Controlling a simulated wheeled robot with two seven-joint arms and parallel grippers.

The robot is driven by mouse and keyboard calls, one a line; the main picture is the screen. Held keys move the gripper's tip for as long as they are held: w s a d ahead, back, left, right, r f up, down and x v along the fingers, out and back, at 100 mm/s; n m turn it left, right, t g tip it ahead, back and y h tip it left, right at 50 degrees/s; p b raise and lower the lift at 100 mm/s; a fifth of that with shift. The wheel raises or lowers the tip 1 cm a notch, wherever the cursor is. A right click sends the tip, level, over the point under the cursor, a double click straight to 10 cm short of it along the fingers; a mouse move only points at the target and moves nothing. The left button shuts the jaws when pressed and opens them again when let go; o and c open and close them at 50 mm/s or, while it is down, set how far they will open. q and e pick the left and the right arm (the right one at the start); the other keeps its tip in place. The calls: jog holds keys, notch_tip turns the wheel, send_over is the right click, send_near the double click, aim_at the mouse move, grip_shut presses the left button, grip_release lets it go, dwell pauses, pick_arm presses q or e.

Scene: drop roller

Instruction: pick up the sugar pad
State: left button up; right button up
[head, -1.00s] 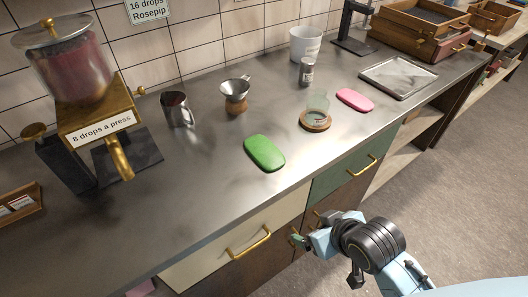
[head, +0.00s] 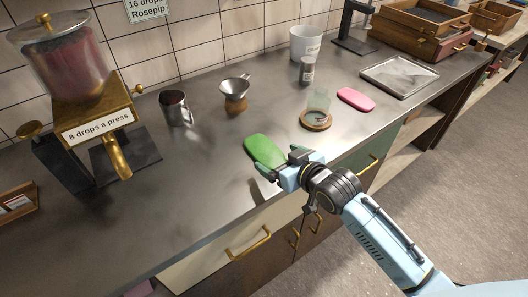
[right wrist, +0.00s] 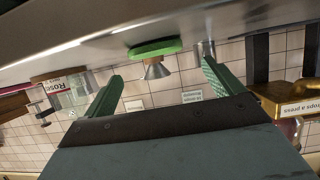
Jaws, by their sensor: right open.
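A green rounded pad (head: 262,148) lies flat near the counter's front edge. A pink pad (head: 355,99) lies farther right. Neither shows a readable label, so I cannot tell which is the sugar pad. My right gripper (head: 279,164) is open at the near side of the green pad, its body hiding a little of the pad's near end. In the right wrist view, which is upside down, the green pad (right wrist: 155,47) shows ahead, between and beyond the spread fingers (right wrist: 162,70), with nothing held. My left gripper is not in view.
A glass vessel on a wooden coaster (head: 316,120) stands right of the green pad. A metal funnel on a wooden stand (head: 236,92) and a metal jug (head: 175,108) stand behind it. A brass dispenser (head: 95,117) is at left. The counter left of the green pad is clear.

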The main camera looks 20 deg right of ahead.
aim_at(264, 149)
jog(key=shift+b+x, duration=0.55)
jog(key=shift+x, duration=2.4)
jog(key=shift+d, duration=0.1)
jog(key=shift+c, duration=0.3)
jog(key=c, duration=1.1)
